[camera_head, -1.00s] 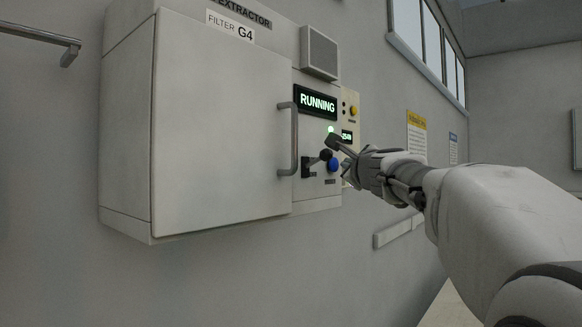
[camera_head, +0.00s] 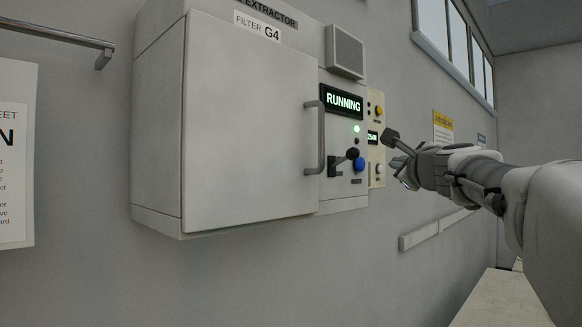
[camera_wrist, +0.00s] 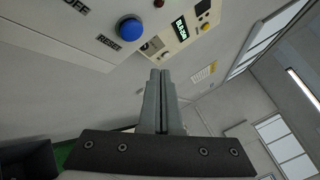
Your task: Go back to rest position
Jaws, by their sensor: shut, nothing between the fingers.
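My gripper (camera_head: 392,152) is at the right of the extractor cabinet (camera_head: 250,130) in the head view, held out in front of the wall. In the wrist view my gripper (camera_wrist: 160,76) has its two fingers together with nothing between them. It is apart from the cabinet's control strip. The blue button (camera_head: 359,164) and the black-knobbed lever (camera_head: 345,158) are left of the gripper. The blue button also shows in the wrist view (camera_wrist: 131,29), beside the word RESET. The display (camera_head: 342,101) reads RUNNING, with a green light (camera_head: 357,128) lit below it.
A door handle (camera_head: 315,137) sticks out from the cabinet front. A cream panel (camera_head: 376,110) with a yellow button is behind the gripper. A wall rail (camera_head: 60,35) and a printed sheet (camera_head: 15,150) are at the left. A wall ledge (camera_head: 435,228) is below my arm.

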